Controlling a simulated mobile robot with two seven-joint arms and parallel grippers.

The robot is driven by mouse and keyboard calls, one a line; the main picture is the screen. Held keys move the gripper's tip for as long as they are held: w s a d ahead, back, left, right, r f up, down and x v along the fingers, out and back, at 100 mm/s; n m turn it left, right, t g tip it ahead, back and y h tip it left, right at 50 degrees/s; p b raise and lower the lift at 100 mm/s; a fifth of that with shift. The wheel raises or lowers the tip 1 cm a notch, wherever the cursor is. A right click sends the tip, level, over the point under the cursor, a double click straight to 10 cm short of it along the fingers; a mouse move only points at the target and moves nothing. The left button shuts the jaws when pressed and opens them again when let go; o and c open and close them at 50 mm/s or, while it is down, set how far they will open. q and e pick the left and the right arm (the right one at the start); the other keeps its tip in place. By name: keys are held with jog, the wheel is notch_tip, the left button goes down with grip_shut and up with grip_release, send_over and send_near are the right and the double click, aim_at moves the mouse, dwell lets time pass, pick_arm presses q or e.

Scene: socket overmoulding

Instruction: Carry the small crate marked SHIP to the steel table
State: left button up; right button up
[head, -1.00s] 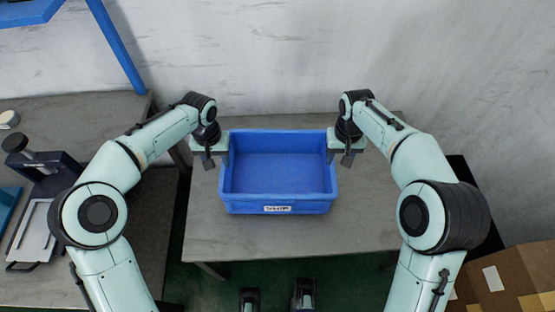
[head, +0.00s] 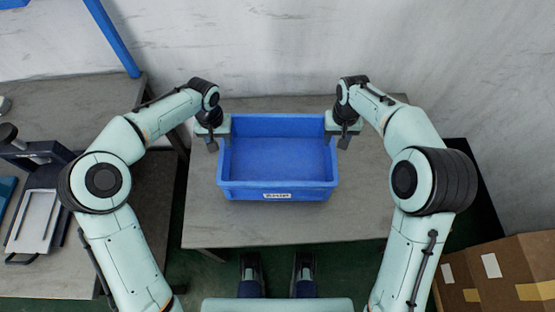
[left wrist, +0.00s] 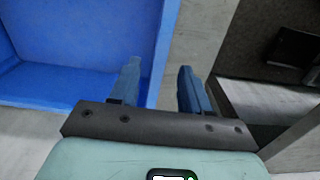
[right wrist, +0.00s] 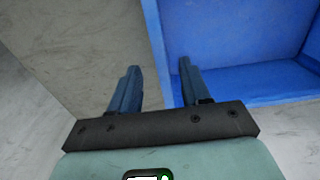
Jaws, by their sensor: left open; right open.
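An empty blue crate (head: 278,190) stands upright on a grey-topped table (head: 290,228). A small white label (head: 277,196) is on its front wall, too small to read. My left gripper (head: 212,145) is open at the crate's left side. In the left wrist view the jaws of this gripper (left wrist: 158,88) are either side of the crate's side wall (left wrist: 158,60), without closing on it. My right gripper (head: 346,141) is open at the right side. In the right wrist view its jaws (right wrist: 156,88) likewise straddle the opposite wall (right wrist: 156,45).
Another grey bench (head: 90,92) stands at the left, with a dark press-like device and a light plate (head: 35,220) on it. Cardboard boxes (head: 510,275) are at the lower right. A pale wall (head: 300,45) is behind the table. Table top is bare around the crate.

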aim_at(225, 155)
pick_arm(q)
notch_tip(225, 155, down, 9)
pick_arm(e)
notch_tip(225, 155, down, 9)
jog(key=shift+f, duration=0.1)
pick_arm(q)
grip_shut()
pick_arm(e)
grip_shut()
